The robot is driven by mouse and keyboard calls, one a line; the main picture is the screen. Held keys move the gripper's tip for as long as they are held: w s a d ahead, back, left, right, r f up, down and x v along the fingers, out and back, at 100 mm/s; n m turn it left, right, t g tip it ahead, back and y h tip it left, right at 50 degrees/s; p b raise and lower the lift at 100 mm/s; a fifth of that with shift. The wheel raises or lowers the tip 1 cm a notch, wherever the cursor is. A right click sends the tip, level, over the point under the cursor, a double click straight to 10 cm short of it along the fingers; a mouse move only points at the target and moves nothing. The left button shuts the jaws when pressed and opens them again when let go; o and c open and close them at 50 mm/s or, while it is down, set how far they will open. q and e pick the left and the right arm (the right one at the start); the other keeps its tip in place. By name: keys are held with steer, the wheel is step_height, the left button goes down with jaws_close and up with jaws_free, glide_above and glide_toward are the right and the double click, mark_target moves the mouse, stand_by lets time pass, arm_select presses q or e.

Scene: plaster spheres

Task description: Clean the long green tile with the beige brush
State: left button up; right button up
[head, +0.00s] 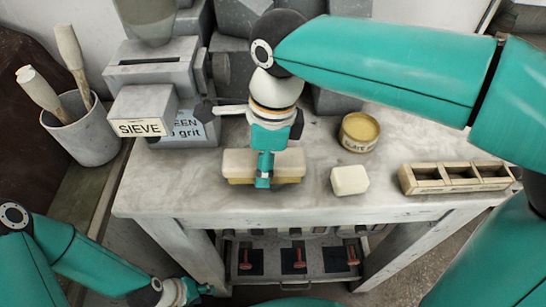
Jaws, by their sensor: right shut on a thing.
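The beige brush (238,164) is a long block with a paler top and a tan lower part, low over the front middle of the table. My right gripper (264,172) is shut on its middle from above, and its fingers cover that part. I cannot tell if the brush touches what is below it. I see no long green tile clearly; it may be hidden under the brush. My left gripper (196,291) is low at the front left, below the tabletop and away from the brush. Its fingers are too small to tell open from shut.
A white block (349,180), a round tin (360,131) with yellow contents and a divided wooden tray (457,178) stand to the right. A grey machine with a SIEVE sign (140,128) and a pot (88,137) of wooden-handled tools stand left. Grey blocks (228,70) fill the back.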

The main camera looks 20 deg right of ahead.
mark_target(288, 158)
steer(key=shift+s+d, duration=0.2)
steer(key=shift+d, duration=0.5)
steer(key=shift+s+d, duration=0.25)
steer(key=shift+d, duration=0.45)
steer(key=shift+s+d, duration=0.2)
steer(key=shift+d, duration=0.5)
steer(key=shift+a, duration=0.15)
steer(key=shift+w+a, duration=0.25)
steer(key=shift+a, duration=0.3)
steer(key=shift+w+a+p, duration=0.2)
steer(key=shift+a+p, duration=0.05)
steer(key=shift+a, duration=0.5)
steer(key=shift+w+a+p, duration=0.2)
steer(key=shift+a, duration=0.5)
steer(key=shift+d, duration=0.1)
